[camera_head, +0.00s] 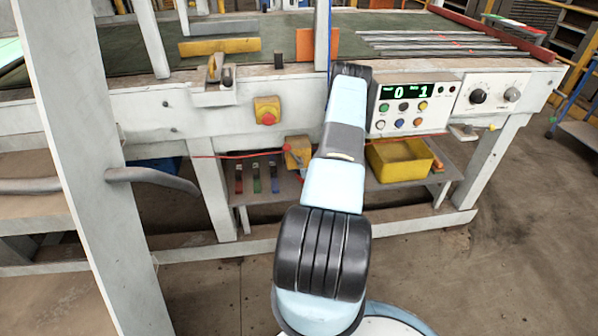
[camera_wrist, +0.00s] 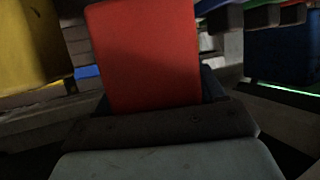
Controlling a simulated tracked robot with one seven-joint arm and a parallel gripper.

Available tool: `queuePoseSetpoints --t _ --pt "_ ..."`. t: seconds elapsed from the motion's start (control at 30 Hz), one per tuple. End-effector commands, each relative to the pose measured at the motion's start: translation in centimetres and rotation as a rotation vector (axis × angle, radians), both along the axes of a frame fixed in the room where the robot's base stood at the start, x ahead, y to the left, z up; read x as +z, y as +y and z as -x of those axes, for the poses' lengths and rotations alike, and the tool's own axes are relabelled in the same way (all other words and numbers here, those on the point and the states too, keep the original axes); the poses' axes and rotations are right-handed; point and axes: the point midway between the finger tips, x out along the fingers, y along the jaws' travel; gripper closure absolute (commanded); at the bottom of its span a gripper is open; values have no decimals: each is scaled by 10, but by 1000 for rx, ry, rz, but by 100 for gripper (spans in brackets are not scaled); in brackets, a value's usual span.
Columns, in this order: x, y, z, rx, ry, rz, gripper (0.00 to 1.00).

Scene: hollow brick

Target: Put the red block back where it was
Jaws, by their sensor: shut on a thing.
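A plain red block (camera_wrist: 150,55) stands up from my gripper (camera_wrist: 160,103) in the wrist view and fills its upper middle. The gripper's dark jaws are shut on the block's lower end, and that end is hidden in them. In the head view my own arm hides the gripper, and I cannot make out the held block there.
A white workbench (camera_head: 175,122) carries yellow and orange pieces (camera_head: 318,43) and metal rods. A control box (camera_head: 412,105) sits on its front, right of my arm. Below are a yellow bin (camera_head: 405,176) and a shelf with small colored items.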

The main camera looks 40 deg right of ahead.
Motion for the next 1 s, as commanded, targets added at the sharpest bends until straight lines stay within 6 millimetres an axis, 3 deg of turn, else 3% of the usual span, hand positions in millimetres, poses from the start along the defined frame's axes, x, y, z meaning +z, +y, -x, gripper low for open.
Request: queuePoseSetpoints --t 0.27,0.5,0.87,0.9,1.0 --pt "1 -2 -18 1 -2 1 74" --pt "-32 -2 -16 0 0 -1 74" --pt "-36 -2 -15 0 0 0 74" --pt "-37 -2 -15 0 0 0 29" --pt "-36 -2 -15 -1 0 0 19"
